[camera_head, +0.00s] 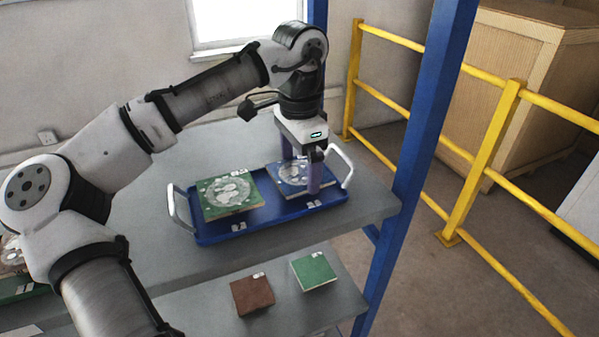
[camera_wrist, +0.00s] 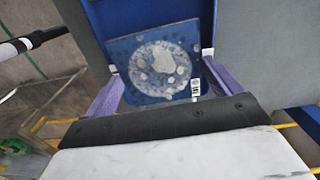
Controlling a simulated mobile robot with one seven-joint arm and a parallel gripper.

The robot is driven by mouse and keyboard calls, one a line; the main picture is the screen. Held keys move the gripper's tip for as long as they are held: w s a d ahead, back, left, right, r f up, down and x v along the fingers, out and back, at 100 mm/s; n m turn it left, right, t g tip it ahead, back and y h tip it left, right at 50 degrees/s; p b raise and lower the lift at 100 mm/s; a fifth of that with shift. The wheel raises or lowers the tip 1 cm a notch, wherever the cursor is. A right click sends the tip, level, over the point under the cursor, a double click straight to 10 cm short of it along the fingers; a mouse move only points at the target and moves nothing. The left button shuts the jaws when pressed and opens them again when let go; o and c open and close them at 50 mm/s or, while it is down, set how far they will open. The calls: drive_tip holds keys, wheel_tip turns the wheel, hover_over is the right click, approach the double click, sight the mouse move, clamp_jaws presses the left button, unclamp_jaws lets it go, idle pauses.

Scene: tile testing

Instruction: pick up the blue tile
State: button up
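The blue tile (camera_head: 287,174), with a pale round pattern, lies in the right part of a blue tray (camera_head: 240,231) on the upper shelf. In the wrist view the tile (camera_wrist: 160,62) looks slightly turned, with a small white label near its lower right. My gripper (camera_head: 301,176) points down over the tile, its purple fingers spread apart. In the wrist view my gripper (camera_wrist: 165,72) has one finger near each side of the tile. It is open; I cannot tell whether the fingers touch the tile. Part of the tile is hidden behind a finger in the head view.
A green patterned tile (camera_head: 228,195) lies in the tray's left part. White tray handles (camera_head: 341,165) rise at both ends. A blue post (camera_head: 428,130) stands right of the tray. A brown tile (camera_head: 252,295) and a plain green tile (camera_head: 314,271) lie on the lower shelf.

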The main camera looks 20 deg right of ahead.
sight(300, 172)
drive_tip(key=c, duration=0.4)
drive_tip(key=shift+c, duration=0.2)
drive_tip(key=shift+r, duration=0.15)
wheel_tip(300, 172, up, 10)
drive_tip(key=shift+b, duration=0.35)
drive_tip(key=o, duration=0.4)
drive_tip(key=c, duration=0.6)
drive_tip(key=shift+s+f, duration=0.1)
drive_tip(key=shift+f, duration=0.1)
